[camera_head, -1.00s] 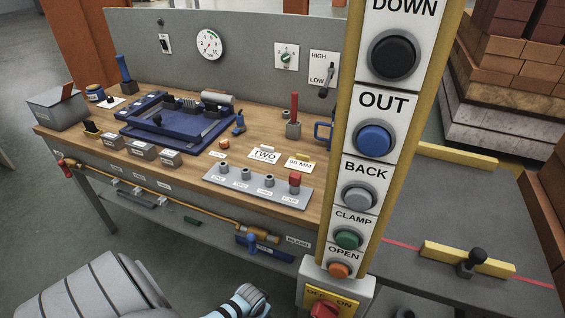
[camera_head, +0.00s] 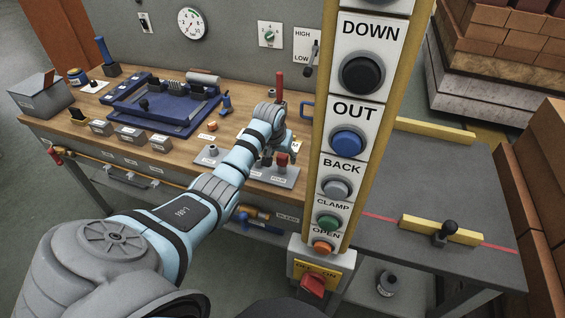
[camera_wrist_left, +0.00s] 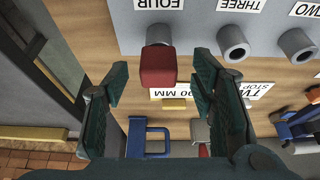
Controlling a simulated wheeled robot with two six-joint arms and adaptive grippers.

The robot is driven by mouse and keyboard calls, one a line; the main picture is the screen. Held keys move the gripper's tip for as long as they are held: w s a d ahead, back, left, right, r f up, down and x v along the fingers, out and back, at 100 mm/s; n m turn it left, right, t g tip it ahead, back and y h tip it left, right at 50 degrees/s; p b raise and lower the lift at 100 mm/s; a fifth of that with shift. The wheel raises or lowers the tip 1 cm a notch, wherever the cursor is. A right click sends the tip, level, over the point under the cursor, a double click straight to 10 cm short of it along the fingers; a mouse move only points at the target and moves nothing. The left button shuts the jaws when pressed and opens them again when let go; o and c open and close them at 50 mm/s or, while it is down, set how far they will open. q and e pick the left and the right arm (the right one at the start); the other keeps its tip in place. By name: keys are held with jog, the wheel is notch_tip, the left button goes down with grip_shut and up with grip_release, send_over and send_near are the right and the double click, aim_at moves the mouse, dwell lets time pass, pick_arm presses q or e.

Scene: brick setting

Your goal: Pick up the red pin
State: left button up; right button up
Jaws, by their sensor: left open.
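The red pin (camera_head: 282,160) has a red block-shaped head and stands at the peg place marked FOUR on the grey peg plate (camera_head: 262,173). In the left wrist view the red pin (camera_wrist_left: 158,66) shows near the top, between my fingers and apart from both. My left gripper (camera_head: 279,146) is over the right end of the plate, close to the pin, and partly covers the plate. In the wrist view my left gripper (camera_wrist_left: 160,84) is open, with dark green pads to either side and nothing held. My right gripper is not in view.
A button column (camera_head: 345,150) stands just right of the gripper. A red-handled lever (camera_head: 280,87) rises behind it. Bare pegs, including THREE (camera_wrist_left: 232,42), stand beside the pin. A blue handle (camera_wrist_left: 149,136) and a blue fixture (camera_head: 160,105) are on the bench.

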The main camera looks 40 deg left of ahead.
aim_at(284, 160)
pick_arm(q)
jog(key=b+x, duration=0.2)
jog(key=x, duration=0.2)
jog(key=shift+w+f, duration=0.25)
jog(key=shift+f, duration=0.05)
jog(key=shift+w+f, duration=0.1)
jog(key=shift+c, duration=0.4)
grip_shut()
jog(key=shift+r, duration=0.25)
